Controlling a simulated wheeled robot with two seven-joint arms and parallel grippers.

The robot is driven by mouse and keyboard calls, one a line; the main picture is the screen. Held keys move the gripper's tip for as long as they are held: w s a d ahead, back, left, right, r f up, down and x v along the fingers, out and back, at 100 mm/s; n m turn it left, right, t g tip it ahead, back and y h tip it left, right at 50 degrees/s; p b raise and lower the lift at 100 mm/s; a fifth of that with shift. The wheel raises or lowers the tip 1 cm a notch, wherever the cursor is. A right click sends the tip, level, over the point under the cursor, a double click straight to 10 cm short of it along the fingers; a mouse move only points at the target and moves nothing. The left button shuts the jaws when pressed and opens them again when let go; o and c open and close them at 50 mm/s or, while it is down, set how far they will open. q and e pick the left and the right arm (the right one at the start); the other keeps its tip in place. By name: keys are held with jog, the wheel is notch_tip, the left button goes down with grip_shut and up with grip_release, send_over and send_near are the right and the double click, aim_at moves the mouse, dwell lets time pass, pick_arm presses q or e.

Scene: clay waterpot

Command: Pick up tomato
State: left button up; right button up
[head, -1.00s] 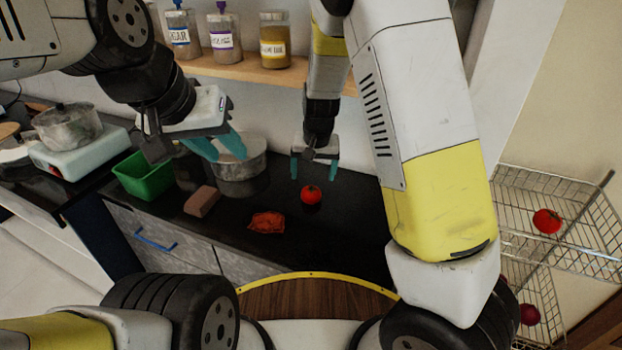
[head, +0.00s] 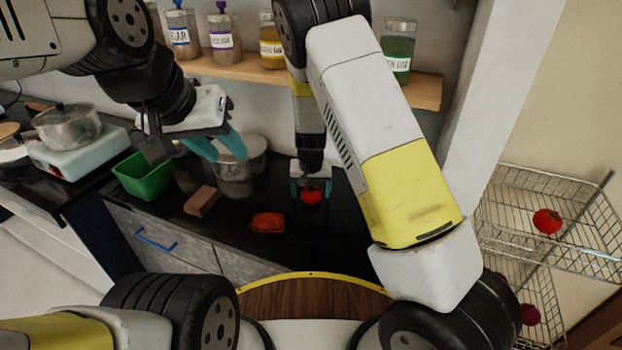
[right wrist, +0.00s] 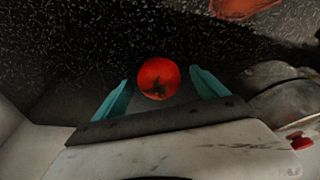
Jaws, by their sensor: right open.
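A red tomato (head: 312,194) stands on the black counter (head: 330,232). It also shows in the right wrist view (right wrist: 159,78), stem side toward my gripper. My right gripper (head: 311,186) is low over the counter, its teal fingers apart, one on each side of the tomato. In the right wrist view the gripper (right wrist: 160,92) is open, with a gap between each finger and the tomato. My left gripper (head: 218,146) hangs above the counter near the metal pot, its teal fingers apart and nothing visible between them.
An orange-red cloth-like item (head: 267,222), a brown block (head: 202,201), a green bin (head: 144,175) and a metal pot (head: 240,165) are on the counter left of the tomato. A shelf with jars (head: 300,75) is behind. A wire rack with red tomatoes (head: 547,221) stands at right.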

aim_at(312, 190)
jog(key=c, duration=1.5)
jog(key=shift+r, duration=0.1)
jog(key=shift+r, duration=0.45)
jog(key=v, duration=0.2)
jog(key=shift+s+d+r, duration=0.1)
jog(key=shift+s+r, duration=0.2)
jog(key=shift+r, duration=0.05)
jog(key=s+d, duration=0.1)
jog(key=s, duration=0.3)
jog(key=s+d+r, duration=0.1)
jog(key=s, duration=0.4)
jog(key=s+d, duration=0.1)
jog(key=s, duration=0.4)
jog(key=shift+s+d+r, duration=0.15)
jog(key=shift+s+d, duration=0.05)
jog(key=shift+s, duration=0.05)
